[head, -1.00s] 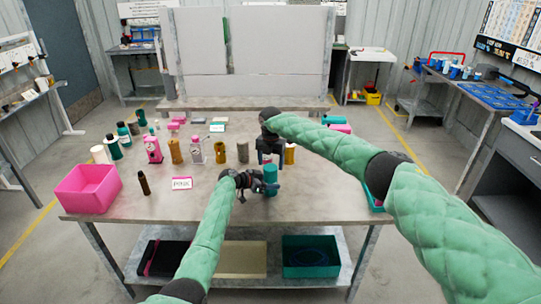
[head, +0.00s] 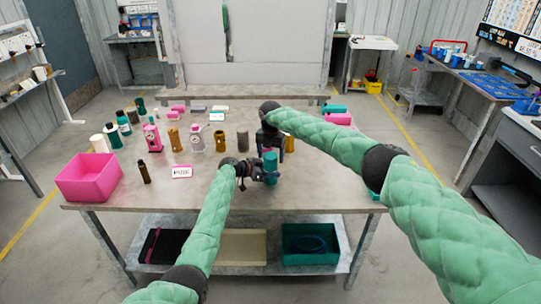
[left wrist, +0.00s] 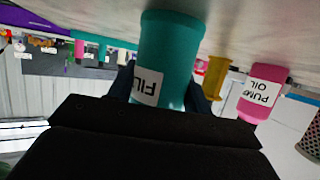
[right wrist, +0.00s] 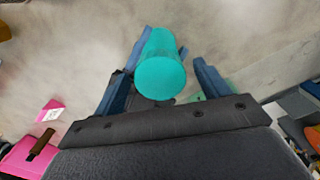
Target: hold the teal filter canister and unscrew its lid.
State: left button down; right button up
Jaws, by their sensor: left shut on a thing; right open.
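The teal filter canister (head: 271,166) is upright near the front edge of the table, right of centre. My left gripper (head: 256,172) is shut around its side. In the left wrist view the canister (left wrist: 170,45) shows a white label reading "FIL", upside down, between the fingers. I cannot tell whether its base touches the table. My right gripper (right wrist: 168,58) is open, with a finger on each side of the canister's round teal top (right wrist: 160,78), apparently apart from it. The seam between lid and body cannot be made out.
A pink bin (head: 88,180) stands at the table's left front. Several pumps, bottles and cylinders stand behind. The front middle of the table is mostly clear.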

jog(key=shift+r, duration=0.1)
jog(key=shift+r, duration=2.2)
pick_arm(q)
jog(key=c, duration=0.6)
grip_release()
jog(key=shift+o, duration=0.2)
